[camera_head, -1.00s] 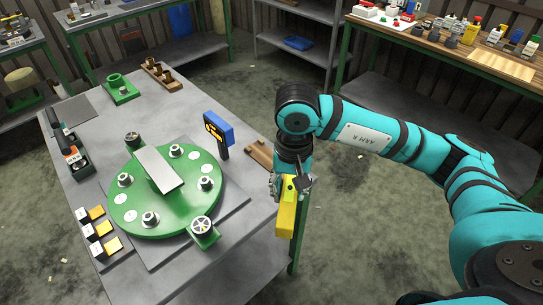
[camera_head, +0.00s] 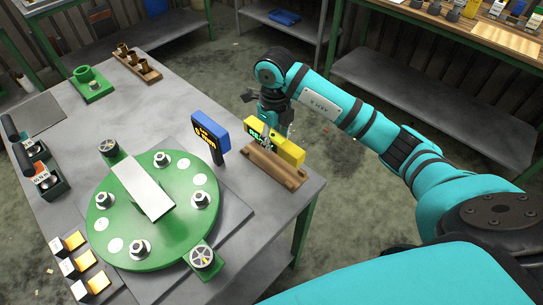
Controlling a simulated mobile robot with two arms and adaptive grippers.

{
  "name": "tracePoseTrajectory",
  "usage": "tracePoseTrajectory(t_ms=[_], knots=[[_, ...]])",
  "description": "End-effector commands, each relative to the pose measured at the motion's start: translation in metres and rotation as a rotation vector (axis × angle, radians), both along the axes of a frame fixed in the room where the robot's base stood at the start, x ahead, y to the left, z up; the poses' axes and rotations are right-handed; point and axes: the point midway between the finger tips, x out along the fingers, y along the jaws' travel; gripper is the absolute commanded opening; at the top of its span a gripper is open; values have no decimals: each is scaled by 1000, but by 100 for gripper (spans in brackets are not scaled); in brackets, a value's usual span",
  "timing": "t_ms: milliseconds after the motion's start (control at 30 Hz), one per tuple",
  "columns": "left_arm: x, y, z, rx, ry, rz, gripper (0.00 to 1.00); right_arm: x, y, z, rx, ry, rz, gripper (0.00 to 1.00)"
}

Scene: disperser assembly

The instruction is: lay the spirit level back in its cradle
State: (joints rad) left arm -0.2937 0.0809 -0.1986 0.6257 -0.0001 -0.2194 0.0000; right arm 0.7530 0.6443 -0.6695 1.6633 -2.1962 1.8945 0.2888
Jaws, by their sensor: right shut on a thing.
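The yellow spirit level (camera_head: 289,152) is held by my right gripper (camera_head: 267,140), which is shut on it. A small green display shows on its left part. The level is just above the wooden cradle (camera_head: 268,168) at the right edge of the table, roughly along the cradle's length. I cannot tell whether the level touches the cradle. The fingertips are partly hidden behind the level. My left gripper is not in view.
The green round plate (camera_head: 175,230) with several nuts and a metal bar (camera_head: 141,190) lies further left. The table's right edge (camera_head: 313,205) is near the cradle.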

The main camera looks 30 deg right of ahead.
Motion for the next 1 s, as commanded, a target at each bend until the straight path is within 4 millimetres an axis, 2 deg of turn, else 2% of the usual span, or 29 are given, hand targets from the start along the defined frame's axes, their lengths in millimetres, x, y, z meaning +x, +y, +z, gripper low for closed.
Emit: tracePoseTrajectory(t_ms=[100, 367, 567, 967, 1000], knots=[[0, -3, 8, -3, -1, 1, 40, -1, 0, -21, 1, 3, 1, 0], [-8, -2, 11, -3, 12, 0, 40, 0, 1, -45, 1, -1, 4, 0], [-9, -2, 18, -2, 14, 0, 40, -1, 1, -72, 2, 2, 4, 0], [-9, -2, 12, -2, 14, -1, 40, 0, 0, -80, 0, -2, 6, 0], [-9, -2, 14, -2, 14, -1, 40, 0, 0, -79, -1, -1, 6, 38]])
